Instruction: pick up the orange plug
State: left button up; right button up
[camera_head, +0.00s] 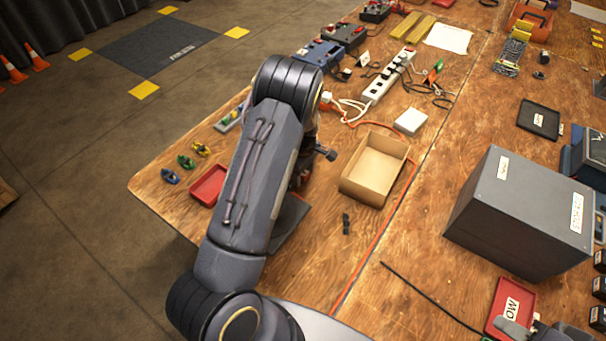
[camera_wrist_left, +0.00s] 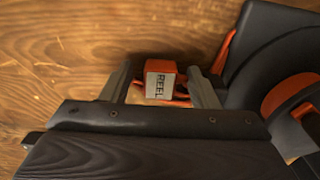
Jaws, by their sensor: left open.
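The orange plug (camera_wrist_left: 161,67) has an orange top and a pale face labelled REEL. In the left wrist view it lies on the wooden table between the two fingers of my left gripper (camera_wrist_left: 163,82). The gripper is open, with one finger on each side of the plug; a small gap shows at the left finger, and contact at the right is unclear. Orange cord shows beside the plug. In the head view my left arm hides both the plug and the fingertips. A grey part at the bottom right edge appears to be my right gripper (camera_head: 535,331), mostly cut off.
A dark reel-like body with an orange hub (camera_wrist_left: 290,92) stands close right of the fingers. On the table are an open cardboard box (camera_head: 352,187), a white power strip (camera_head: 385,80), a red tray (camera_head: 208,186) and a large grey box (camera_head: 490,205).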

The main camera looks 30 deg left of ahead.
pick_arm(q)
jog(key=shift+f, duration=0.1)
jog(key=shift+c, duration=0.2)
jog(key=c, duration=1.1)
